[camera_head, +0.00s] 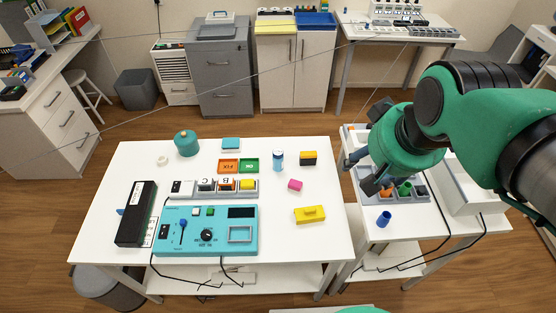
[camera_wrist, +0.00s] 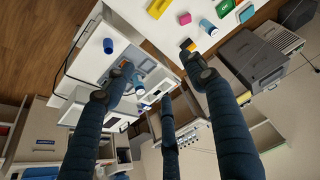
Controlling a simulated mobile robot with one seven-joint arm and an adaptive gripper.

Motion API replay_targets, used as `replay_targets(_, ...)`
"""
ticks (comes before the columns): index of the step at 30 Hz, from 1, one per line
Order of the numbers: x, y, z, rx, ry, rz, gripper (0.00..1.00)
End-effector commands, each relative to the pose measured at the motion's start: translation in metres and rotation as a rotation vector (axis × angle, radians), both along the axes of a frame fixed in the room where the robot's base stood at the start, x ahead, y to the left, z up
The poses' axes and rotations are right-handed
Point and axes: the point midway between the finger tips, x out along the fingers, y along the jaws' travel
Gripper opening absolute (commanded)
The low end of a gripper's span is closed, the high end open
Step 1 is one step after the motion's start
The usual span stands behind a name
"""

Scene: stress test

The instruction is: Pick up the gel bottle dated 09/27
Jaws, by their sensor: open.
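A blue and white bottle (camera_wrist: 207,27) also shows in the wrist view, near the right finger. Blue and white bottle-like items (camera_wrist: 141,88) sit at the grey rack between my fingers in the wrist view. No date is readable, so I cannot tell which bottle is dated 09/27. My gripper (camera_head: 366,172) is open over the rack on the right side table, its dark fingers spread. The arm hides part of the rack.
The white table (camera_head: 290,262) also holds a teal control panel (camera_head: 180,243), a black box (camera_head: 136,213), a yellow block (camera_head: 309,214) and a pink block (camera_head: 295,184). A blue cup-like item (camera_head: 384,218) stands near the side table's front. Cables hang below both tables.

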Motion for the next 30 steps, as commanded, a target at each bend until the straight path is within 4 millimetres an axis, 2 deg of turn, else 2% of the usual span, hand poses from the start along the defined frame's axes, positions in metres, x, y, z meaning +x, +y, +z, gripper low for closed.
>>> replay_targets(7, 0.058, 0.016, 0.003, 0.015, 0.07, -0.005, 0.56)
replay_targets(15, 0.122, 0.039, -0.008, 0.026, 0.141, -0.016, 0.56)
replay_targets(23, 0.181, 0.065, -0.034, 0.031, 0.211, -0.027, 0.56)
replay_targets(30, 0.231, 0.092, -0.069, 0.031, 0.274, -0.039, 0.56)
